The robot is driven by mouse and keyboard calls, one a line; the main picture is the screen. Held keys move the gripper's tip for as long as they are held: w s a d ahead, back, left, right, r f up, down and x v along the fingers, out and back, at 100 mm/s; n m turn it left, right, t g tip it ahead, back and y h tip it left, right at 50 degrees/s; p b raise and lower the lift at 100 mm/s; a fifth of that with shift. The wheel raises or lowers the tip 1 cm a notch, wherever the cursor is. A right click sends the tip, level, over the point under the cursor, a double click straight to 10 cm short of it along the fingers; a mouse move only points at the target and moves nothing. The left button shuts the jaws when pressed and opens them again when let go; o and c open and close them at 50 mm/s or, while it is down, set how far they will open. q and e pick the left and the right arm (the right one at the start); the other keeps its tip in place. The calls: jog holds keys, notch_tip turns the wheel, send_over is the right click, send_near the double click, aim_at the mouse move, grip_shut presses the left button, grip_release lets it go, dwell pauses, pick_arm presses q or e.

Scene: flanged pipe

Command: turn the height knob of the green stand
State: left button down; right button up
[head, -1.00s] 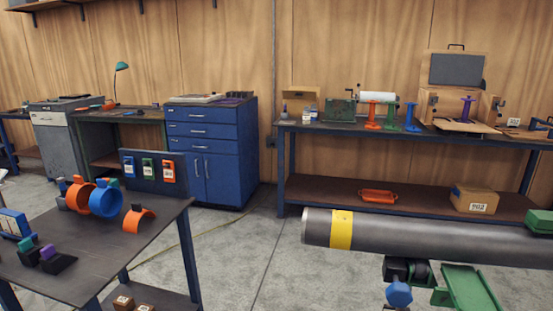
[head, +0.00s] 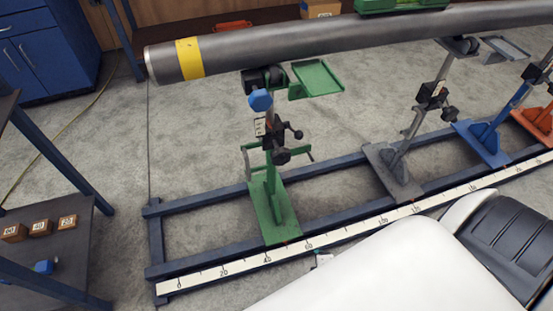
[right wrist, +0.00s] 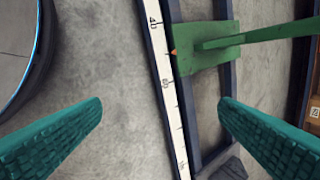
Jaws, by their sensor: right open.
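The green stand (head: 275,208) stands upright on the blue floor rail frame, under the yellow-banded end of the grey pipe (head: 300,45). A black handled knob (head: 283,143) sits partway up its post, and a blue knob (head: 261,99) is near its top. In the right wrist view, the stand's green base plate (right wrist: 200,50) lies beside the white scale, with a green bar over it. My right gripper (right wrist: 161,102) is open and empty, with its teal fingers spread over the floor and scale. The black knob is not visible there. My left gripper is not in view.
The scale strip (head: 330,238) runs along the near rail. A grey stand (head: 395,170), a blue stand (head: 485,140) and an orange stand stand farther right. A dark table with small boxes (head: 40,228) is at left. Bare floor lies between table and frame.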

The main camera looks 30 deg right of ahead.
jog(key=w+d+r+n+t+h+b, duration=0.1)
jog(key=w+d+r+n+t+b, duration=0.2)
jog(key=w+n, duration=0.5)
jog(key=n+t+h+b, duration=0.2)
jog(key=n+t+b, duration=0.7)
jog(key=n+b, duration=0.2)
send_near(282, 160)
jog(key=w, duration=0.1)
jog(key=x, duration=0.9)
jog(key=shift+w+d, duration=0.15)
jog(key=shift+d, duration=0.05)
jog(key=shift+x, duration=1)
jog(key=shift+w+y, duration=0.4)
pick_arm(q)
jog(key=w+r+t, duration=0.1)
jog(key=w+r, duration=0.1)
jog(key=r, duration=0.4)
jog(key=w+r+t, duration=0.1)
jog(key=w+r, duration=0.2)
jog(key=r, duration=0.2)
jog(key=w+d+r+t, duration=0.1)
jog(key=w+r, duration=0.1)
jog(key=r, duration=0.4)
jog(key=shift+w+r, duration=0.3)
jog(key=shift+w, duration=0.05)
